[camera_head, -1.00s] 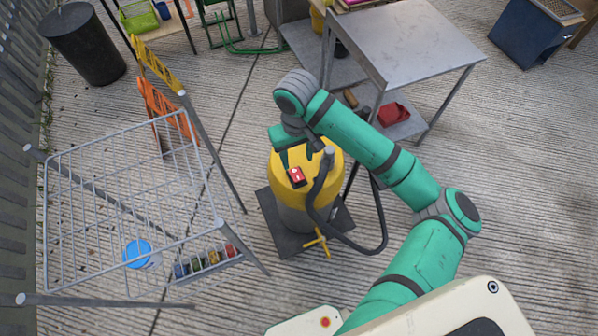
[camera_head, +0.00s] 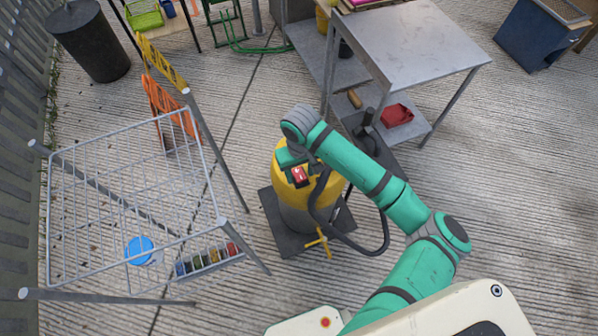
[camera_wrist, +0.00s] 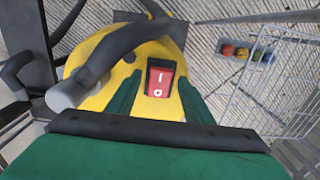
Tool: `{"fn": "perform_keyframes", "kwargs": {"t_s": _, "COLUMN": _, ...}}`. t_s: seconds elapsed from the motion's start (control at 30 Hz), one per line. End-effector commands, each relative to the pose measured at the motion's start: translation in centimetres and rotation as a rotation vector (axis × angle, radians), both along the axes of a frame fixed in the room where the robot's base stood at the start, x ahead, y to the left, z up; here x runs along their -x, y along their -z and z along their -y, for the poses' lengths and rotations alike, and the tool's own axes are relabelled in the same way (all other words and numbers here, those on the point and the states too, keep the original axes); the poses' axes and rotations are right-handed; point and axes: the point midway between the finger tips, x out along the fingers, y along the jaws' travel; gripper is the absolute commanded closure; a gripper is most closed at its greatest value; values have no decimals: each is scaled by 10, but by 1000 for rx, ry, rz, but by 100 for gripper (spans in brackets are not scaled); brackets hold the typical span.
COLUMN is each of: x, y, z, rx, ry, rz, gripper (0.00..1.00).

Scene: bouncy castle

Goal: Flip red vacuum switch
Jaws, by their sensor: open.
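The yellow and grey vacuum (camera_head: 292,205) stands upright on a dark square base on the concrete. Its red rocker switch (camera_head: 299,176) faces up from the yellow top; in the wrist view the switch (camera_wrist: 160,78) shows white "I" and "O" marks. My gripper (camera_head: 290,158) is over the top of the vacuum, close to the switch. In the wrist view my gripper (camera_wrist: 158,88) is open, with one green finger on each side of the switch and nothing held. Whether the fingers touch the vacuum's surface cannot be told.
The vacuum's black hose (camera_head: 362,247) loops up beside the switch and to the right. A wire rack (camera_head: 130,205) stands to the left, with small coloured cans (camera_head: 207,262) below it. A metal table (camera_head: 410,45) stands behind right. Bare concrete lies in front.

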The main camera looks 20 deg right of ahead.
Motion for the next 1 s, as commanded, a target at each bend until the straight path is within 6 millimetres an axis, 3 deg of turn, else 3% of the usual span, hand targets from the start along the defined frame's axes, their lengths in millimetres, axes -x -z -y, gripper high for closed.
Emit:
{"fn": "perform_keyframes", "kwargs": {"t_s": 0.03, "x": 0, "y": 0, "z": 0, "rx": 0, "ry": 0, "rz": 0, "gripper": 58}}
{"fn": "perform_keyframes", "kwargs": {"t_s": 0.2, "x": 0, "y": 0, "z": 0, "rx": 0, "ry": 0, "rz": 0, "gripper": 94}}
{"fn": "perform_keyframes", "kwargs": {"t_s": 0.93, "x": 3, "y": 1, "z": 0, "rx": -2, "ry": -2, "rz": 108, "gripper": 94}}
{"fn": "perform_keyframes", "kwargs": {"t_s": 0.97, "x": 3, "y": 1, "z": 0, "rx": -2, "ry": -2, "rz": 107, "gripper": 70}}
{"fn": "perform_keyframes", "kwargs": {"t_s": 1.0, "x": 3, "y": 0, "z": -1, "rx": -2, "ry": -2, "rz": 108, "gripper": 60}}
